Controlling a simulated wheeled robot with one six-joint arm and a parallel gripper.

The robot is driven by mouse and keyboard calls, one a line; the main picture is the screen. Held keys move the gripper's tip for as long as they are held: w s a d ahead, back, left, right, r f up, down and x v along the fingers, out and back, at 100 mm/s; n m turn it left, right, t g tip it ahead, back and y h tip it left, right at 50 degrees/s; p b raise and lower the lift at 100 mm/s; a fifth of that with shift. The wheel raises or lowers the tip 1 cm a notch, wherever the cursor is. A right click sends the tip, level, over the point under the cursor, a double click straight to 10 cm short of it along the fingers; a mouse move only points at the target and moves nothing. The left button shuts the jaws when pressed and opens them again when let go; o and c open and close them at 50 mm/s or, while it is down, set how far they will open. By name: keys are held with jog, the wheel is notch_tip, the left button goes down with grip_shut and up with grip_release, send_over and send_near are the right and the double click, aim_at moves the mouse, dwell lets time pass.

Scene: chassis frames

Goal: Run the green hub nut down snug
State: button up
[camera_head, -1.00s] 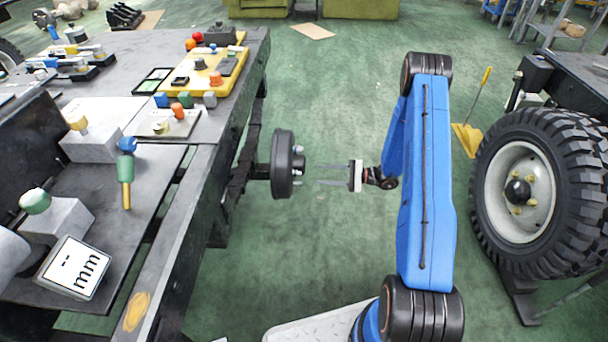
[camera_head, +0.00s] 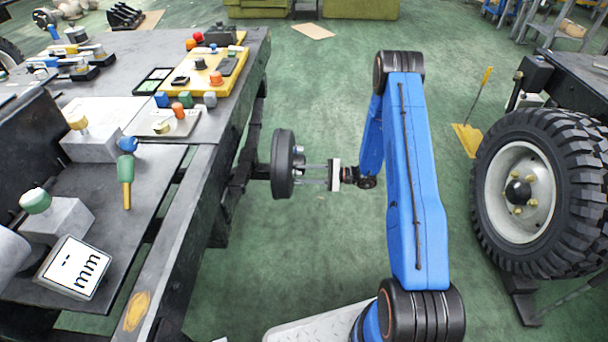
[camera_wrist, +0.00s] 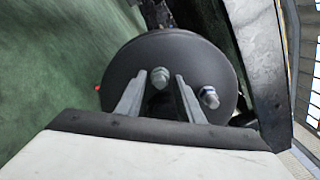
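The dark round hub drum (camera_head: 283,163) is mounted at the side of the workbench and also shows in the wrist view (camera_wrist: 190,58). In the wrist view, a grey-green nut (camera_wrist: 160,77) on a stud appears between my fingertips, with small gaps on both sides. A second, silvery nut (camera_wrist: 209,97) lies to its right. I cannot tell for sure which nut is the green one. My gripper (camera_head: 305,174) is open, its fingers pointing left at the drum's face. It also shows in the wrist view (camera_wrist: 161,80). How deep the nut sits between the fingers is unclear.
The workbench (camera_head: 205,160) edge and its dark frame stand left of the drum. A large tyred wheel (camera_head: 537,190) stands at the right, with a yellow dustpan (camera_head: 467,139) near it. The green floor around my arm is open. A small red spot (camera_wrist: 97,88) shows at the drum's left.

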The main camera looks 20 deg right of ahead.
grip_shut()
jog(key=shift+m, duration=0.3)
jog(key=m, duration=2.1)
jog(key=shift+d, duration=0.1)
jog(key=shift+w, duration=0.1)
dwell(0.3)
jog(key=shift+o, duration=1.5)
grip_release()
